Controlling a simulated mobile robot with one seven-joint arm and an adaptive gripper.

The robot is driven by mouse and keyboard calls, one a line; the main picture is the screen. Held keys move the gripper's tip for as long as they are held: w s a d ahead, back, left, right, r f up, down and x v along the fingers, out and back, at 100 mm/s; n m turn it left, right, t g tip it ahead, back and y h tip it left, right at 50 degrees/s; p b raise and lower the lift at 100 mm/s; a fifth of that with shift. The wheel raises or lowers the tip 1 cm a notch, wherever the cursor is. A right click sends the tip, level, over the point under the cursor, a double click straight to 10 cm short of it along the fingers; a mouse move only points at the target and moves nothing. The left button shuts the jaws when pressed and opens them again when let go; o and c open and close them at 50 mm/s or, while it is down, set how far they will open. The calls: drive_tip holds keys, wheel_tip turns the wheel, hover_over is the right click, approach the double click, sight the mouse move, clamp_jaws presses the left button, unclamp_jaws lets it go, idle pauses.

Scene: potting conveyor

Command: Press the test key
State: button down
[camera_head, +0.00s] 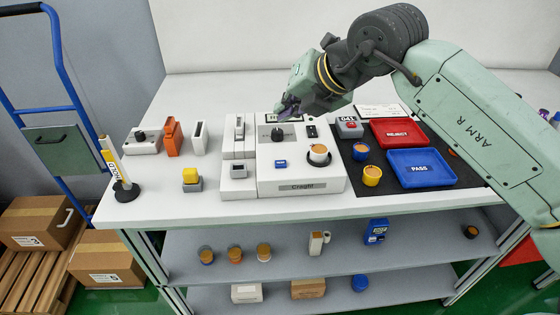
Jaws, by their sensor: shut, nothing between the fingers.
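A white machine (322,184) with a grey front nameplate stands in the middle of the bench. A small blue key (281,163) sits on its top, left of an orange-topped cup (318,153) in a dark ring. A black knob (277,134) is behind the blue key. I cannot read a test label on any key. My gripper (285,110) is shut and empty above the back of the machine, apart from the blue key. It hides part of a label and the machine's rear.
A grey box with a red button (348,127), a red REJECT tray (398,133) and a blue PASS tray (422,168) are at right. Yellow cup (372,175) stands in front. A HOLD post (119,172) and small devices are at left.

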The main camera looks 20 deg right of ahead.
drive_tip(key=b, duration=0.5)
hover_over(284, 161)
wheel_tip(284, 161, down, 8)
drive_tip(key=shift+s+r, duration=0.1)
drive_tip(key=shift+f+b, duration=0.5)
drive_tip(key=shift+f, duration=0.05)
drive_tip(key=shift+f, duration=0.15)
idle(0.8)
drive_tip(key=shift+f+b, duration=0.3)
drive_tip(key=shift+b, duration=0.45)
drive_tip(key=shift+f+b, duration=0.35)
drive_tip(key=shift+b, duration=0.25)
idle(0.6)
drive_tip(key=shift+r, duration=0.8)
